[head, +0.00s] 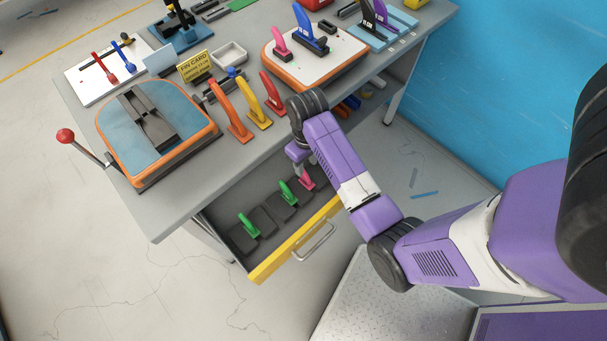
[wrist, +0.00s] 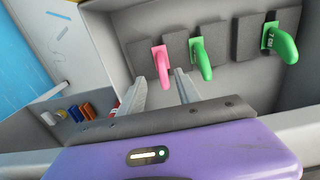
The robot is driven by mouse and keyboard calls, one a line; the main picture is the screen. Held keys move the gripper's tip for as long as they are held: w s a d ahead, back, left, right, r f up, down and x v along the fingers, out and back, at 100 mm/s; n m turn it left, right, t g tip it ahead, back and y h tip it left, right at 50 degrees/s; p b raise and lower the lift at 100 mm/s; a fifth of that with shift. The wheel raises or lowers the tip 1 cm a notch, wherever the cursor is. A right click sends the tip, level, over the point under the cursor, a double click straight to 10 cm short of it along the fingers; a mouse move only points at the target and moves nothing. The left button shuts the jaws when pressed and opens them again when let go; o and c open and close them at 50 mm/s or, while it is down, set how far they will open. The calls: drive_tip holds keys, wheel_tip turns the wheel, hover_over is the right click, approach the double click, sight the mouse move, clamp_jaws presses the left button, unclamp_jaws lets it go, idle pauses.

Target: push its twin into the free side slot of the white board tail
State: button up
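The white board tail (head: 345,50) with an orange edge lies at the back of the table. A pink fin (head: 281,45) stands on its left side and a larger blue fin (head: 308,32) near its middle; a small dark mark shows to the right. A matching pink fin (head: 306,179) stands in a dark pad in the open drawer. In the wrist view this pink fin (wrist: 161,58) is just beyond and between the fingertips. My gripper (wrist: 160,82) is open and empty over the drawer, pointing down at it. Contact is not visible.
Two green fins (head: 249,225) (head: 288,192) stand beside the pink one in the yellow-fronted drawer (head: 292,240). Orange, yellow and red fins (head: 258,115) stand along the table's front edge. A blue board (head: 180,115) lies left. A blue wall (head: 510,90) is at right.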

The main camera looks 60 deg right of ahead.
sight(305, 173)
drive_tip(key=shift+a+f+p, duration=0.15)
drive_tip(key=shift+f+p, duration=0.1)
drive_tip(key=shift+f, duration=1.65)
drive_tip(key=shift+a+f+p, duration=0.1)
drive_tip(key=shift+f+p, duration=0.1)
drive_tip(key=shift+f, duration=1.7)
clamp_jaws()
